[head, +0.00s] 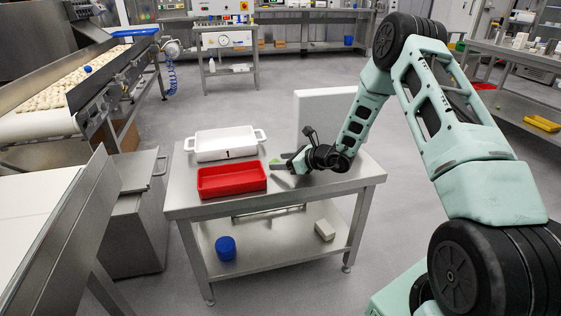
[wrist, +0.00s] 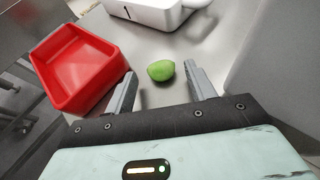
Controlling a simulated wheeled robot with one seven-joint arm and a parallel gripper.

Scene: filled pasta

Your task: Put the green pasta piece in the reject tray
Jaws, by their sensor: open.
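The green pasta piece (wrist: 161,70) lies on the steel table top, just beyond and between my fingertips in the wrist view. In the head view only a bit of green (head: 274,162) shows beside my gripper (head: 279,167). My gripper is open and empty, and its two fingers show apart in the wrist view (wrist: 158,75). A red tray (head: 232,193) sits on the table left of my gripper. It also shows at the left of the wrist view (wrist: 113,67), with no pasta visible in it. Neither view shows a label naming it as the reject tray.
A white dish marked 1 (head: 226,155) stands behind the red tray. A white upright panel (head: 325,112) stands at the table's back right. The steel table (head: 330,190) is bare toward the front right. A conveyor with pasta (head: 75,82) runs at the left.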

